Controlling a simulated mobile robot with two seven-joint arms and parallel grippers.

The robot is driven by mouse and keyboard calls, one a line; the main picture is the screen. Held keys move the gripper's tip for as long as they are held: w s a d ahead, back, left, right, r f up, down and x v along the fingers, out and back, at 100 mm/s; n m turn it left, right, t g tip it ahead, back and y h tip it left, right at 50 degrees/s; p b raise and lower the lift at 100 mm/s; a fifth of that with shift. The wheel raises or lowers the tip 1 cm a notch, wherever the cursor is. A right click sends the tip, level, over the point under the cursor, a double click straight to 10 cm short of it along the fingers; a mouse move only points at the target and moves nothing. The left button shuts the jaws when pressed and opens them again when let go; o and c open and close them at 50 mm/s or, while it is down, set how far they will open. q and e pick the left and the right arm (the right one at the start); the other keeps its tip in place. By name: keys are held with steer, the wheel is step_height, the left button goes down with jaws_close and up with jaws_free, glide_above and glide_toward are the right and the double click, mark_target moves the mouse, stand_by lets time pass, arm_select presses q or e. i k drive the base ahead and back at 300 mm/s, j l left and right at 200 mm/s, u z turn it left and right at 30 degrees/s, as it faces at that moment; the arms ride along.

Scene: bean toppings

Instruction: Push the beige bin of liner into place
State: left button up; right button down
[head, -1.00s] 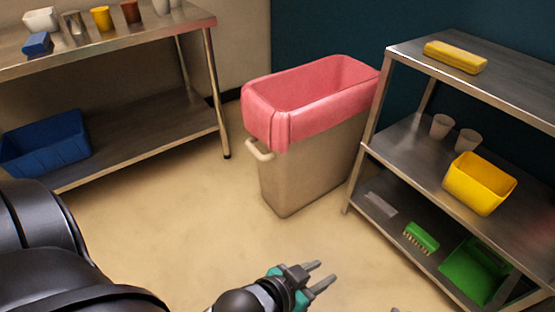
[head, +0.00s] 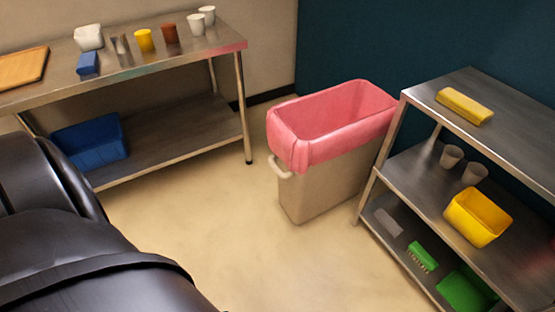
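The beige bin (head: 318,192) stands upright on the floor between the left table and the right shelf unit. A pink liner (head: 312,153) is folded over its rim and hangs down the outside. A light handle (head: 280,167) juts from the bin's near left side. The bin's right side is partly hidden by the shelf unit. My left arm fills the lower left of the head view, but its gripper is out of the picture. My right gripper is out of view too. Nothing of mine touches the bin.
A steel table (head: 225,50) with cups and small containers stands at the left, a blue tub (head: 90,143) on its lower shelf. A steel shelf unit (head: 510,110) at the right holds a yellow bin (head: 477,217) and a green brush (head: 422,256). Open floor (head: 220,225) lies before the bin.

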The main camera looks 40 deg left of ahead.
mark_target(328, 185)
steer(key=i+j, duration=0.1)
steer(key=j, duration=0.75)
steer(key=i+j+u, duration=0.1)
steer(key=j, duration=0.35)
steer(key=i+j, duration=0.15)
steer(key=j, duration=0.25)
